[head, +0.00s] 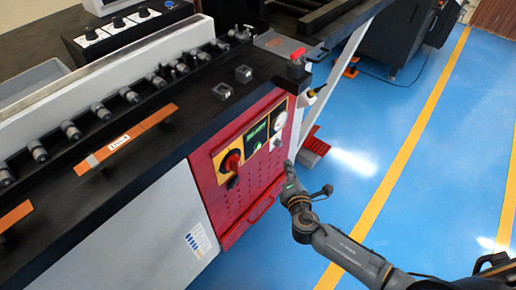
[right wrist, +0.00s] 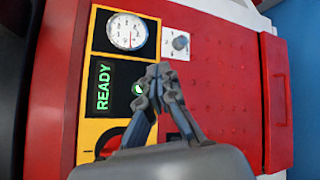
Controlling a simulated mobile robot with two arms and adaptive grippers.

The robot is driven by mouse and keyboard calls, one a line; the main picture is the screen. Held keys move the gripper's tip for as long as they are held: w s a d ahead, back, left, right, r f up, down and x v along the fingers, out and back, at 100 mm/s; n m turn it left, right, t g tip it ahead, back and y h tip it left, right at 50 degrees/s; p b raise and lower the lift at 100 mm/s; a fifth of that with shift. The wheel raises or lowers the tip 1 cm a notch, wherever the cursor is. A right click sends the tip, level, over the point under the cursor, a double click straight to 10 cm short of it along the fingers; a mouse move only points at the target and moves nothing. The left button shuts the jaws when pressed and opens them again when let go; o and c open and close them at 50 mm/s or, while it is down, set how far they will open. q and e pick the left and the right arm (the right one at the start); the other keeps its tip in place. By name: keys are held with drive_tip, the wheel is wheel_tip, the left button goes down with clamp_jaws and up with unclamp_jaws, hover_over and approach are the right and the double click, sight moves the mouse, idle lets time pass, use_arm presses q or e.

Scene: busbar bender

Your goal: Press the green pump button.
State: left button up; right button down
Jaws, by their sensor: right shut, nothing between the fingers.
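The green pump button (right wrist: 138,89) shows in the right wrist view as a small lit green ring on a black plate, next to a display reading READY (right wrist: 103,86). My right gripper (right wrist: 158,74) is shut and empty, its fingertips just to the right of the button and partly over its plate. I cannot tell how far they stand off the panel. In the head view the right gripper (head: 289,167) is at the right side of the red panel (head: 240,204). My left gripper is not in view.
A pressure gauge (right wrist: 126,31) and a grey knob (right wrist: 180,43) sit near the button. A red rotary switch (head: 231,161) on yellow is on the same panel. The blue floor (head: 345,150) at right is mostly clear.

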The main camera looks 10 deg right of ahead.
sight(258, 146)
drive_tip(key=w+a+b, duration=0.1)
drive_tip(key=w+a, duration=0.4)
drive_tip(key=w, duration=0.2)
drive_tip(key=shift+a+b, duration=0.2)
drive_tip(key=shift+b, duration=0.15)
idle(1.5)
drive_tip(key=shift+w+a, duration=0.25)
drive_tip(key=shift+w, duration=0.1)
drive_tip(key=shift+w+a+b, duration=0.3)
idle(0.7)
idle(0.4)
drive_tip(key=shift+s+d, duration=0.55)
drive_tip(key=shift+s, duration=0.15)
drive_tip(key=shift+p, duration=0.3)
